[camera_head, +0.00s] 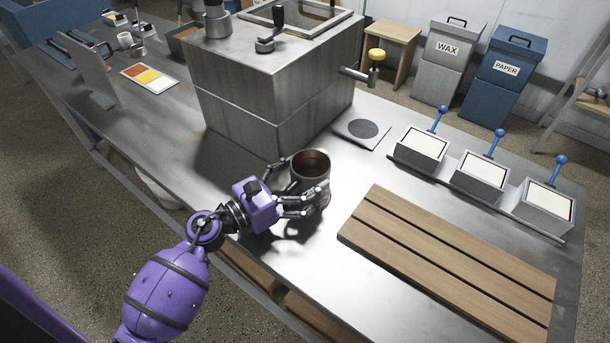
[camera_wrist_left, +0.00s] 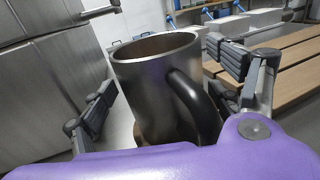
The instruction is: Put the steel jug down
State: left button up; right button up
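The steel jug (camera_head: 311,173) is upright near the front edge of the metal bench, with a brown inside visible through its open top. My left gripper (camera_head: 302,189) has its fingers on both sides of the jug. In the left wrist view, the steel jug (camera_wrist_left: 150,85) fills the middle, its dark handle facing my palm. My right gripper is not in view.
A slatted wooden board (camera_head: 450,262) lies right of the jug. A large steel box (camera_head: 265,90) stands behind it. A flat plate with a dark disc (camera_head: 362,129) and several blue-handled trays (camera_head: 482,176) are farther back. Bare bench (camera_head: 350,185) lies between jug and board.

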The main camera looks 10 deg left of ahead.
pick_arm(q)
jog(key=shift+r, duration=0.3)
jog(key=v, duration=0.2)
jog(key=b+v, duration=0.1)
jog(key=v, duration=0.2)
jog(key=b+v, duration=0.1)
jog(key=v, duration=0.2)
jog(key=shift+s+f, duration=0.1)
jog(key=shift+f, duration=0.25)
jog(key=v, duration=0.1)
jog(key=b+v, duration=0.1)
jog(key=v, duration=0.1)
jog(key=shift+s+a+r, duration=0.2)
jog(key=shift+s, duration=0.05)
jog(key=shift+r, duration=0.1)
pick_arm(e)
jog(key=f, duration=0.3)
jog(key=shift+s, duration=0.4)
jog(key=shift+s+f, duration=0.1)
